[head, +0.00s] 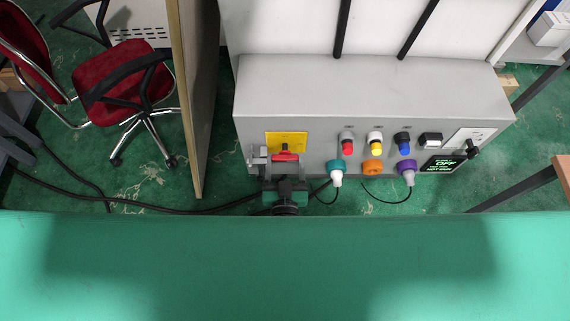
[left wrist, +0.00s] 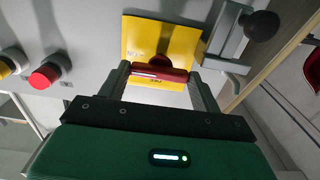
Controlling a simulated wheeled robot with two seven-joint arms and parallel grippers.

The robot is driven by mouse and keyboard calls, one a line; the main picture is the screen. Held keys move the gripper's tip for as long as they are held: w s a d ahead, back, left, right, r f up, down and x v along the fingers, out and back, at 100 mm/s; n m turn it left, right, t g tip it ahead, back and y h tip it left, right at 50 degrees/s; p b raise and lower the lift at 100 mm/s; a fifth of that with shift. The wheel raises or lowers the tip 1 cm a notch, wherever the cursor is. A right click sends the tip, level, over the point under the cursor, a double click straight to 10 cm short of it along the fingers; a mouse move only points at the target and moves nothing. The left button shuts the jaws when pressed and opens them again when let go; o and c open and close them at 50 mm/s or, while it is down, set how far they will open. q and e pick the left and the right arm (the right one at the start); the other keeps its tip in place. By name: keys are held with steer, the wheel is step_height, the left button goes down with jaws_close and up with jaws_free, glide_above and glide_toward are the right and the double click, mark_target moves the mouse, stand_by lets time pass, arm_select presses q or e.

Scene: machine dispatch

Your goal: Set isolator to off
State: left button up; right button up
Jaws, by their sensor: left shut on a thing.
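The isolator is a yellow plate (head: 286,139) with a red handle (head: 285,157) on the left of the grey machine front. In the left wrist view the handle (left wrist: 158,73) lies across the plate (left wrist: 165,38), nearly level in the picture. Small dark lettering shows on the plate, hard to read for certain. My left gripper (left wrist: 159,79) has one finger at each end of the handle and is shut on it. In the head view the left gripper (head: 286,174) covers the area just below the handle. My right gripper is not in view.
A metal latch with a black knob (left wrist: 262,25) stands close beside the plate. Red (head: 347,146), yellow and blue buttons sit to the right, above teal, orange and purple plugs. A small dark screen (head: 443,163) shows green text including "OFF". A wooden panel (head: 188,100) stands at left.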

arm_select(q)
steer(key=shift+n, duration=0.3)
steer(key=shift+n+p, duration=0.35)
steer(key=shift+n, duration=0.05)
steer(key=o, duration=1)
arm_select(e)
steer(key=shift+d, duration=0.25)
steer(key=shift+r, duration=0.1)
arm_select(q)
steer(key=shift+s, duration=0.15)
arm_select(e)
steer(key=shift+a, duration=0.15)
